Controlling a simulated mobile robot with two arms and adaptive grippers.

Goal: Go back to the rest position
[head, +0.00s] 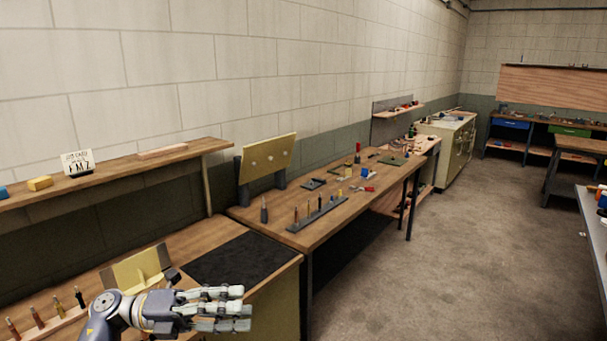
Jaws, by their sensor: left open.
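My left gripper (236,308) reaches in from the lower left of the head view. Its fingers point right and it is open, with nothing seen between them. It shows in front of the near bench, beside a black mat (240,260). A small yellowish panel in a holder (137,269) stands on the bench just behind my left wrist. My right gripper is not in view.
A long wooden bench (330,205) with a yellow panel on a stand (267,158) and tools runs along the wall. Several handled tools stand in a rack (50,323). The concrete floor (440,250) at right is clear.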

